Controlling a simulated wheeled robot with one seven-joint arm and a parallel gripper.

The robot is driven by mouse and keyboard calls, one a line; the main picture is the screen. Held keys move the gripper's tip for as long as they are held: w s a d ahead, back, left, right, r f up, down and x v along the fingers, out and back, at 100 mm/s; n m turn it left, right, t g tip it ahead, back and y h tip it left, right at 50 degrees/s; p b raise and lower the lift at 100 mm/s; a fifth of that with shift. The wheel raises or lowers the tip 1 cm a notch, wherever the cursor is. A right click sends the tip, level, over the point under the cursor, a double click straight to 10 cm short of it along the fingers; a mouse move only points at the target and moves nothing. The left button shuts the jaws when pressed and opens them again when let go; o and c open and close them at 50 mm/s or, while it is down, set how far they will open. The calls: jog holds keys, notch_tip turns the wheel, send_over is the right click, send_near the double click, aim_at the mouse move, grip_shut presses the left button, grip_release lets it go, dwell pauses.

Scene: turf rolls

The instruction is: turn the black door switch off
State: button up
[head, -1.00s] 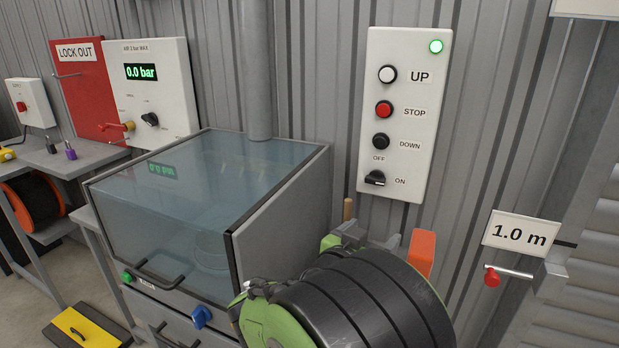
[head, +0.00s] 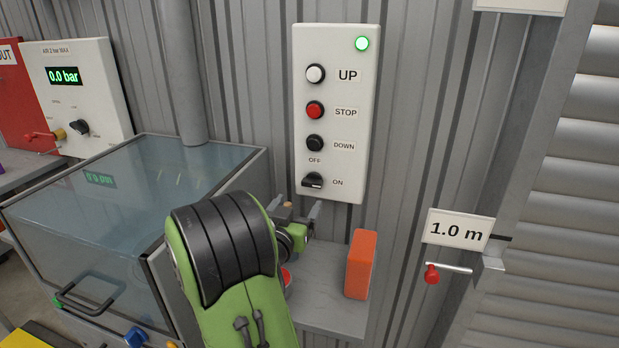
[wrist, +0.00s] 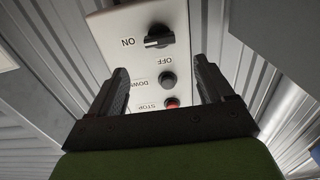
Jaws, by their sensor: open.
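The black door switch (head: 313,180) is a rotary knob at the bottom of the white wall panel (head: 338,105). OFF is printed above it and ON to its right. Its bar lies roughly level, toward ON. My gripper (head: 297,210) is open and empty, just below the switch and partly hidden by my own arm. In the wrist view, where the panel shows upside down, the switch (wrist: 159,37) lies beyond the two spread fingers of the gripper (wrist: 161,70), apart from them, its bar toward ON.
White UP (head: 315,74), red STOP (head: 315,110) and black DOWN (head: 315,143) buttons sit above the switch, and a green lamp (head: 362,43) is lit. An orange block (head: 361,264) stands on a grey shelf (head: 330,312) below. A glass-topped cabinet (head: 150,190) stands left.

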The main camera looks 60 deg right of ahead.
aim_at(311, 184)
jog(key=d+p, duration=0.1)
jog(key=d, duration=0.2)
jog(key=w+d+p, duration=0.1)
jog(key=d+p, duration=0.1)
jog(key=d, duration=0.1)
jog(key=d+p, duration=0.1)
jog(key=d, duration=0.2)
jog(key=shift+w+r, duration=0.15)
jog(key=shift+w, duration=0.05)
jog(key=shift+d+p, duration=0.4)
jog(key=shift+d, duration=0.1)
jog(key=shift+w, duration=0.1)
jog(key=c, duration=1)
jog(key=shift+c, duration=0.2)
